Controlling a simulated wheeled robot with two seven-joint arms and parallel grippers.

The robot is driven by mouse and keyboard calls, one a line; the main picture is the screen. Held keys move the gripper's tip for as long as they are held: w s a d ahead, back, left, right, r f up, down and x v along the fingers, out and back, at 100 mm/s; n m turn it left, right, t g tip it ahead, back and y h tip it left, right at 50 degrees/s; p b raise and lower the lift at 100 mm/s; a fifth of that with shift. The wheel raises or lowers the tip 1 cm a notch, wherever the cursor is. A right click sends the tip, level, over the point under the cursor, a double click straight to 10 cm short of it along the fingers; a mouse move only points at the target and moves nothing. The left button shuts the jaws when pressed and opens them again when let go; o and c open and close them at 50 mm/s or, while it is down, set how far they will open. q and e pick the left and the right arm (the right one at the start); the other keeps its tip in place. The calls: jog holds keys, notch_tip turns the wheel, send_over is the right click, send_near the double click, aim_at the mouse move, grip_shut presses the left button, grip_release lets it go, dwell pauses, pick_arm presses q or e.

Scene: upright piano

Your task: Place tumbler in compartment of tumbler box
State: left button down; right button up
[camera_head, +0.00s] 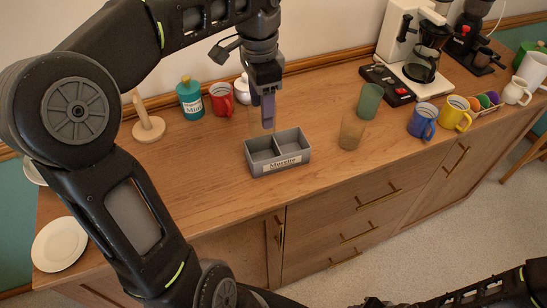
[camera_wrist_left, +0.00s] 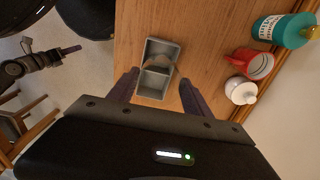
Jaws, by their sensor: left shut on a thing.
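The grey tumbler box (camera_head: 278,168) stands on the wooden counter with two compartments and a front label. It also shows in the left wrist view (camera_wrist_left: 143,94), beyond the fingers. My left gripper (camera_head: 267,112) points down just above and behind the box. In the left wrist view my left gripper (camera_wrist_left: 160,90) is shut on a see-through brownish tumbler (camera_wrist_left: 160,61), which overlaps the box there. In the head view this tumbler is hard to make out. A green tumbler (camera_head: 370,100) and an amber tumbler (camera_head: 351,132) stand to the right of the box.
A teal jar (camera_head: 190,99), a red mug (camera_head: 221,99) and a white pot (camera_head: 242,88) stand behind left. A wooden peg stand (camera_head: 148,122) is farther left. A coffee maker (camera_head: 416,73), a blue mug (camera_head: 422,121) and a yellow mug (camera_head: 455,114) are right. Counter in front of the box is clear.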

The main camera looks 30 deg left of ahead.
aim_at(262, 138)
pick_arm(q)
jog(key=shift+d, duration=0.1)
jog(key=shift+s+a, duration=0.2)
jog(key=shift+d, duration=0.1)
notch_tip(262, 138, down, 4)
jog(key=b, duration=0.3)
jog(key=shift+r+b, duration=0.25)
jog(key=shift+b, duration=0.05)
notch_tip(262, 138, down, 2)
jog(key=shift+w+f, duration=0.1)
jog(key=shift+f, duration=0.25)
notch_tip(262, 138, down, 3)
jog(key=shift+f, duration=0.35)
